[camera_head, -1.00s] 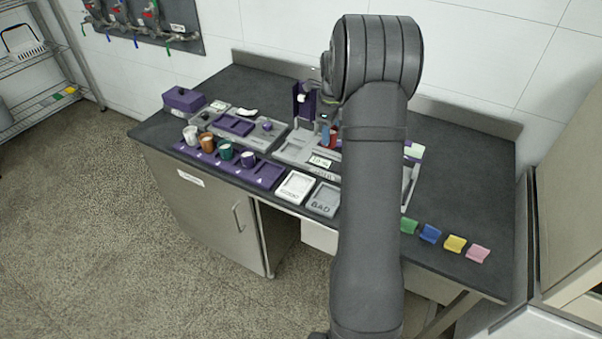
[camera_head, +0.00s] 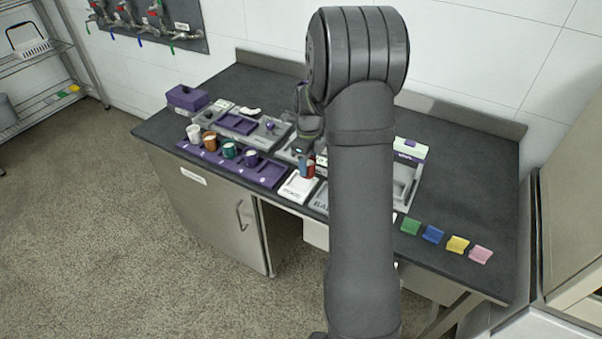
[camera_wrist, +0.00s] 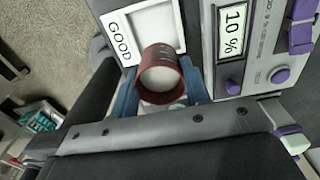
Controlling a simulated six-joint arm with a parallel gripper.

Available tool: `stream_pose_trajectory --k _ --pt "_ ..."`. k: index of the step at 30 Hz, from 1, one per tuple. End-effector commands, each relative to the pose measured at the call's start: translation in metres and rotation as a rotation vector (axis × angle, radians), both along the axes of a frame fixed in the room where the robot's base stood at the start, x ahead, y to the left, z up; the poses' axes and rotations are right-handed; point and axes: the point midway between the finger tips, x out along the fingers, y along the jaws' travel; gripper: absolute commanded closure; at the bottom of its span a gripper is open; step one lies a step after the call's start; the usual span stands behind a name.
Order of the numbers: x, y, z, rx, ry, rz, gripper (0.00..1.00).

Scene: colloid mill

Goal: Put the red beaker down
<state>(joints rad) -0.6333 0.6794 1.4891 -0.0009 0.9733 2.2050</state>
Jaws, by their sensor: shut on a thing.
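The red beaker (camera_wrist: 163,78) is in my gripper (camera_wrist: 160,92), with a blue finger on each side of it. Its pale inside faces the wrist camera. In the wrist view it overlaps the near edge of the white tray marked GOOD (camera_wrist: 155,30). In the head view my gripper (camera_head: 308,165) is by the GOOD tray (camera_head: 291,194), seen small and partly behind my arm. I cannot tell whether the beaker touches anything below it.
A grey device with a 10 % display (camera_wrist: 234,28) and purple knobs stands beside the tray. A purple rack (camera_head: 268,177) with several cups is to the left. The BAD tray (camera_head: 319,199) is partly hidden by my arm.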

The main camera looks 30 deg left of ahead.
Motion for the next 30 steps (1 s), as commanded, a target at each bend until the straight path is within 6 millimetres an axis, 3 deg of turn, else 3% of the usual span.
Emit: stream_pose_trajectory --k 6,16,28,29,30 --pt "-0.002 0.022 -0.013 0.000 0.000 0.000 0.80" --pt "-0.002 0.022 -0.051 -0.001 0.002 0.000 0.80" --pt "-0.002 0.022 -0.057 0.000 0.000 0.000 0.80" --pt "-0.002 0.022 -0.056 0.001 -0.001 0.000 0.52" --pt "-0.002 0.022 -0.056 0.001 -0.001 0.000 0.44"
